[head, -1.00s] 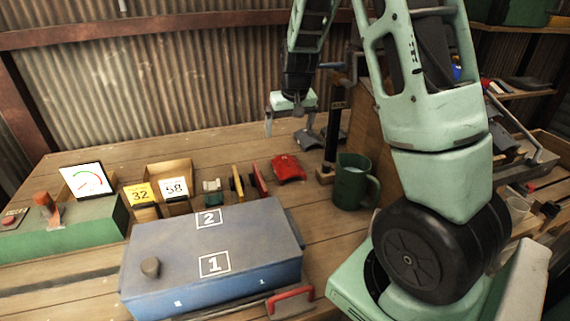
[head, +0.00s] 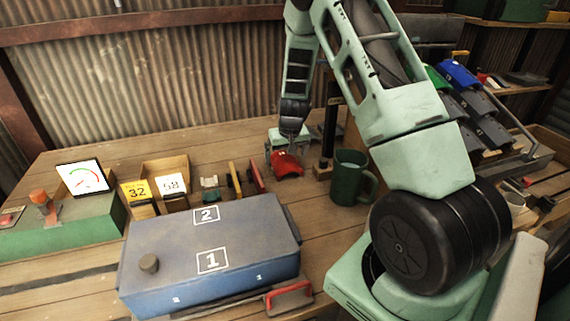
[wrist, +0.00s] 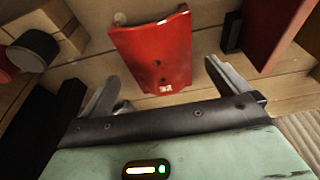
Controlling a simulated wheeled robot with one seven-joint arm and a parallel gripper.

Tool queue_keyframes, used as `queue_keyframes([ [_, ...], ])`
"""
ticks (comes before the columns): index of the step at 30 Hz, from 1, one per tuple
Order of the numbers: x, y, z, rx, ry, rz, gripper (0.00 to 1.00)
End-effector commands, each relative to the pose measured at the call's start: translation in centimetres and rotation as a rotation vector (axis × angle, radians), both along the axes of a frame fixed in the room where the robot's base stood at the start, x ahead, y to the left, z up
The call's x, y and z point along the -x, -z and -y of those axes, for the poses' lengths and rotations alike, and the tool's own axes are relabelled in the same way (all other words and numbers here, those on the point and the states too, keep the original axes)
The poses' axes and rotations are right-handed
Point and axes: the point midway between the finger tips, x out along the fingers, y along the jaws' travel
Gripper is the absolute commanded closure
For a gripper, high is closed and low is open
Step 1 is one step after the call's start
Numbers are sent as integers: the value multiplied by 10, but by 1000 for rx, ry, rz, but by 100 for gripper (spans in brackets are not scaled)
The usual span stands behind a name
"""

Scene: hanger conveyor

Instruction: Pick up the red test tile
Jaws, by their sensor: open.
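The red test tile (head: 286,165) lies on the wooden bench behind the blue box, left of the dark green mug. It is a curved red plate with small dark holes and a small white mark, seen in the wrist view (wrist: 156,52). My gripper (head: 284,157) is at the tile in the head view, partly over its far side. In the wrist view my gripper (wrist: 160,85) is open, with one finger on either side of the tile's near end. No contact shows; the height above the tile is hard to judge.
A red upright piece (head: 256,179) stands close left of the tile. The dark green mug (head: 350,178) and a dark post (head: 329,135) stand to its right. The blue box (head: 215,250) fills the front. A corrugated wall (head: 150,80) closes the back.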

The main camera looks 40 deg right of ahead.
Motion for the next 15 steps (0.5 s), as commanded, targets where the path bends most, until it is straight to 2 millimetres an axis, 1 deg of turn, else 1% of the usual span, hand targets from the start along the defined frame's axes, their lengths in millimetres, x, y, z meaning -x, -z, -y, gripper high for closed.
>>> queue_keyframes([
  [1, -1, 8, 1, -2, 1, -3, 0],
  [3, -3, 18, 2, -1, 1, -2, 0],
  [6, -6, 26, 3, 0, 0, -1, 0],
  [14, -7, 29, 4, 0, 0, 1, 0],
  [15, -7, 29, 3, 0, 0, 1, 6],
])
